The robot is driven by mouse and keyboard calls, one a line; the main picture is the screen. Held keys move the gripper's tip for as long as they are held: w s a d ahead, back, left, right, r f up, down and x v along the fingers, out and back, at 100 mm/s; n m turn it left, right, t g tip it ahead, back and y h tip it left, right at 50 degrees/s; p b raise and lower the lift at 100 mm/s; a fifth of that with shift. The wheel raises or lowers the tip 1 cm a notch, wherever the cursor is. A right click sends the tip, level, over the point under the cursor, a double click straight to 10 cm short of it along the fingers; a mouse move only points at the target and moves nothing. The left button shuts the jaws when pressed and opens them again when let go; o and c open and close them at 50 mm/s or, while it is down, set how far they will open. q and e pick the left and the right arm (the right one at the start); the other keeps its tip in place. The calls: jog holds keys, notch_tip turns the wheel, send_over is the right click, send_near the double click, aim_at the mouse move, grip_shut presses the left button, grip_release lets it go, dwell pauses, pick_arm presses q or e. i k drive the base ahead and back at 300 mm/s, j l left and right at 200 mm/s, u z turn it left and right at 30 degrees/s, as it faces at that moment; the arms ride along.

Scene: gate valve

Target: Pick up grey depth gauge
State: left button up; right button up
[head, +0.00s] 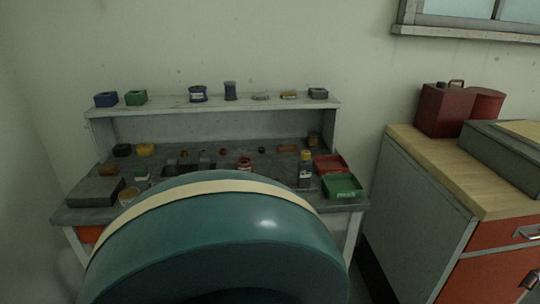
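I cannot pick out the grey depth gauge for certain at this size. A small flat greyish item (261,97) lies on the raised shelf (180,107) of the workbench, and a small dark grey block (318,93) sits near the shelf's right end. Several small dark and grey items stand on the bench top (85,214), partly hidden behind a large teal rounded shape with a cream band (215,240). Neither of my grippers shows in the head view.
The teal shape fills the lower middle close to me. A red tray (329,164) and a green tray (343,187) sit at the bench's right end. A flat grey box (95,191) lies at its left. A wood-topped cabinet (450,172) with a red can (443,110) stands right.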

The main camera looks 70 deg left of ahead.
aim_at(304, 184)
jog(key=j+u, duration=0.1)
jog(key=u, duration=2.05)
